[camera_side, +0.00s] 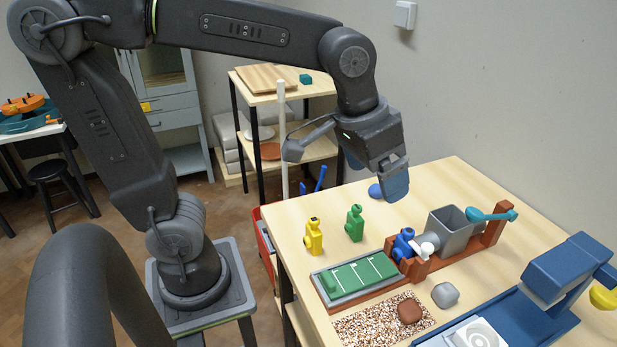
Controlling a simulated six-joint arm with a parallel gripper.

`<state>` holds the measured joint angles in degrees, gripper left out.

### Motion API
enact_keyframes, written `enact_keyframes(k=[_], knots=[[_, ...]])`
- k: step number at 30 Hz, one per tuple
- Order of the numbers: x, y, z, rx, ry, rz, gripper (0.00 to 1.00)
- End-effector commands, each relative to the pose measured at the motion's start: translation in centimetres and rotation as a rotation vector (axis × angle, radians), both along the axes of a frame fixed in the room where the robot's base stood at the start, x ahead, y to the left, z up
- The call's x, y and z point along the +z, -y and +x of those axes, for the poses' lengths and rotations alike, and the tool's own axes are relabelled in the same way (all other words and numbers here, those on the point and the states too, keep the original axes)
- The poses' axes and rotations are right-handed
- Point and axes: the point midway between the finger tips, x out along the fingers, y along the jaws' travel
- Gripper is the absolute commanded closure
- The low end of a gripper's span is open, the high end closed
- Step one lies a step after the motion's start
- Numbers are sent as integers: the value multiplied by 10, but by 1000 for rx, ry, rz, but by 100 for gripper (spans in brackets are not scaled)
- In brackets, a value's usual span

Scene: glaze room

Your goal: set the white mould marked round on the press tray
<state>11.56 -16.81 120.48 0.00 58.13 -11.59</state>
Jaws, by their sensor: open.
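A flat white piece with a round swirl on its top (477,334) is at the bottom edge of the side view, partly cut off. It appears to lie on the blue base of the press (515,313); the exact contact is not clear. I cannot read any mark on it beyond the round relief. The blue press (566,268) stands at the right, with a yellow knob at the picture's edge. My gripper (391,184) is open and points down over the back left of the table, well apart from the white piece. Nothing shows held in it.
A grey hopper (449,235) stands on a red-brown frame with blue and teal parts.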

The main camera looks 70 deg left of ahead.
Motion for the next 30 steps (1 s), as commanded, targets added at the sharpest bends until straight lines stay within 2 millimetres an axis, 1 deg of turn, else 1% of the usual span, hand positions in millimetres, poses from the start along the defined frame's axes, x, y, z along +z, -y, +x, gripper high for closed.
enact_keyframes(k=[1, 3, 6, 10, 15, 30], knots=[[0, -15, -17, 10, 37, 4, 11], [-5, -31, -37, 13, 78, 15, 11], [-14, -46, -61, 15, 127, 33, 11], [-25, -57, -79, 17, 166, 53, 11], [-31, -61, -87, 14, 181, 63, 11], [-31, -60, -86, 15, 180, 62, 11]])
